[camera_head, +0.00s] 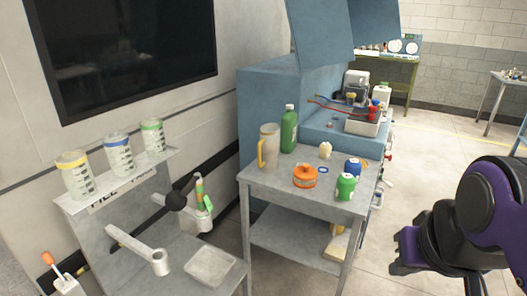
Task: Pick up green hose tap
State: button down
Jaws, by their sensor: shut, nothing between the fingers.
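A grey table (283,182) with a jug (269,146), a green bottle (289,130) and several small containers stands between my gripper and the station. Measuring cups with yellow, blue and green rims (153,136) line the station's shelf. Floor (400,160) is open at the right.

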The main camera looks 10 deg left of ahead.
aim_at(202, 212)
jog(key=i+u, duration=0.15)
jog(key=u, duration=0.25)
jog(key=i+l+u, duration=0.1)
jog(key=u, duration=0.3)
jog(key=i+l+u, duration=0.1)
jog(key=i+u, duration=0.15)
jog(key=u, duration=0.15)
